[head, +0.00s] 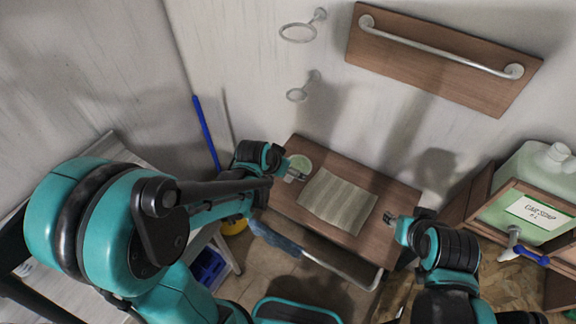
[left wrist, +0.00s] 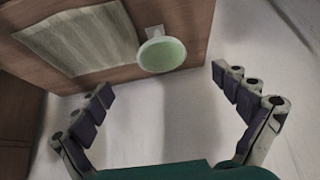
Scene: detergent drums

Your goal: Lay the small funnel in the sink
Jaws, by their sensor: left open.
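A pale green round piece, likely the small funnel (head: 301,161), stands at the left end of a wooden shelf (head: 283,203). In the left wrist view the funnel (left wrist: 162,55) shows its round green mouth, with a white part behind it. My left gripper (head: 296,176) is at the shelf's left end, close to the funnel. Its fingers (left wrist: 160,100) are spread and empty, with the funnel ahead of the gap between them. My right gripper (head: 391,220) is at the shelf's right end; its jaws are too small to read. I cannot make out a sink.
A striped cloth (head: 338,200) lies mid-shelf. Two wall rings (head: 298,33) (head: 297,95) hang above, and a wooden panel with a rail (head: 440,48) is at upper right. A soap drum (head: 535,190) stands in a wooden rack at right. A grey bench (head: 125,150) is at left.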

